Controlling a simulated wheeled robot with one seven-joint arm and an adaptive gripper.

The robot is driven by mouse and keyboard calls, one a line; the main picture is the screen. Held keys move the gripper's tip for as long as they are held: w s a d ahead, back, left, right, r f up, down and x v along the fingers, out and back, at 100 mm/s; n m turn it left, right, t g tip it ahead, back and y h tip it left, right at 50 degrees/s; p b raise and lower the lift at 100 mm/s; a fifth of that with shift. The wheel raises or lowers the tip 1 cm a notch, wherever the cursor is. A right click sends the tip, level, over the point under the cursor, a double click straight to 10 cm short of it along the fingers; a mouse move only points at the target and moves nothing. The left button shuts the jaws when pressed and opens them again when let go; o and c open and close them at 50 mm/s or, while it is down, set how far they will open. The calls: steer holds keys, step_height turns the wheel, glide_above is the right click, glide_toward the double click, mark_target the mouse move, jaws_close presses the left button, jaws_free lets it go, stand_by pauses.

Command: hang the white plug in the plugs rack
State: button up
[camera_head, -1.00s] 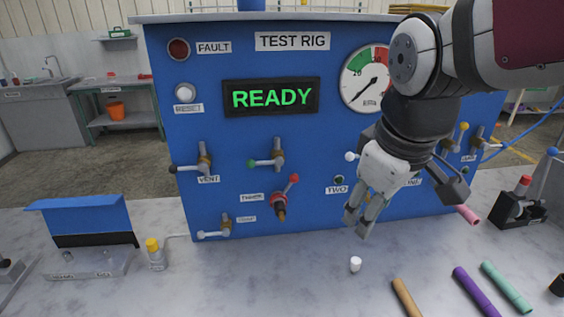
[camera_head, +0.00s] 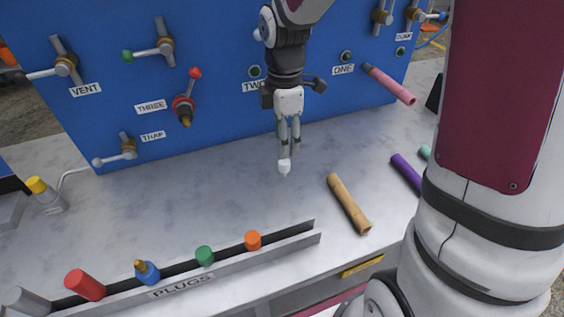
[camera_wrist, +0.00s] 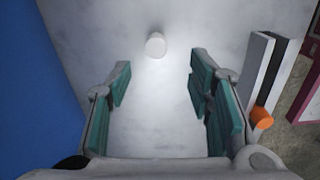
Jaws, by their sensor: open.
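The small white plug (camera_head: 284,168) stands on the bench in front of the blue test rig. In the wrist view the white plug (camera_wrist: 155,44) shows beyond the fingertips, roughly midway between them. My gripper (camera_head: 288,150) points down just over the plug; the head view does not show clearly whether it touches. In the wrist view my gripper (camera_wrist: 160,90) is open, with nothing between its pads. The plugs rack (camera_head: 300,239), a long channel labelled PLUGS, lies at the front left of the bench. It also shows at the right of the wrist view (camera_wrist: 258,62).
The rack holds several plugs, including red (camera_head: 85,285), blue (camera_head: 147,272), green (camera_head: 204,256) and orange (camera_head: 253,240). A tan hose (camera_head: 348,204) lies right of my gripper. A pink hose (camera_head: 390,84) sticks out of the rig. Bare bench separates plug and rack.

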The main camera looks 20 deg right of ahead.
mark_target(284, 161)
step_height(284, 161, down, 4)
steer(key=shift+f, duration=0.15)
steer(key=shift+w+d+f+b, duration=0.15)
steer(key=shift+f+b, duration=0.25)
steer(key=shift+f, duration=0.95)
steer(key=shift+w+f+b, duration=0.1)
steer(key=shift+f+b, duration=0.25)
steer(key=shift+f, duration=0.95)
steer(key=shift+c, duration=0.4)
steer(key=c, duration=1)
